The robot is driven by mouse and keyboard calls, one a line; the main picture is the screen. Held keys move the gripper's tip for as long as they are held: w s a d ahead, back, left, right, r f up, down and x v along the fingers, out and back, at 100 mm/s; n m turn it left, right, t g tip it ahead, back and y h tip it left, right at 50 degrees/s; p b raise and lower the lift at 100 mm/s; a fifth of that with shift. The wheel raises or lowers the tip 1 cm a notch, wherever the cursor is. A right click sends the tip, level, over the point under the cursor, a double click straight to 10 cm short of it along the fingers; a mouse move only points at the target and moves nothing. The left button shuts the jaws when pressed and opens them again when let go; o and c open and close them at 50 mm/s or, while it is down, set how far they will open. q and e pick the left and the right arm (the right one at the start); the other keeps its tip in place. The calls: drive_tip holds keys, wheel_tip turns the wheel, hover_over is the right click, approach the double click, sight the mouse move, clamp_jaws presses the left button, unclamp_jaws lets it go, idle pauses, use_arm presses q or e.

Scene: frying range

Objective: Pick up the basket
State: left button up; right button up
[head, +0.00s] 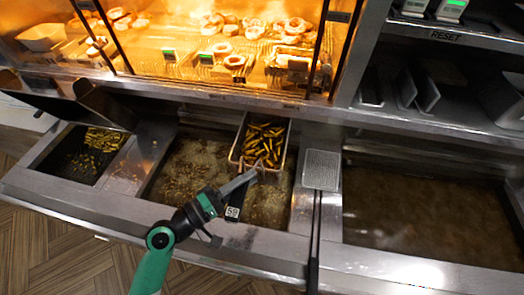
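The basket (235,155) is a narrow wire frying basket with browned food pieces inside. It stands in the middle fryer vat (165,195), toward its back right. A dark handle with a "59" tag (232,212) runs from the basket toward the vat's front edge. My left gripper (255,171) reaches in from the lower left, its tips at the near end of the basket, by the handle. The tips are small here, so I cannot tell whether they are open or grip the basket. My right gripper is not in view.
Bubbling oil with loose food fills the middle vat. A right vat (430,215) holds dark oil with no basket. A left bin (80,155) holds more food. A perforated plate (321,169) lies between the vats. A lit warming cabinet (200,50) stands behind.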

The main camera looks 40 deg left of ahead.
use_arm(q)
clamp_jaws()
drive_tip(key=shift+r, duration=0.1)
idle(1.0)
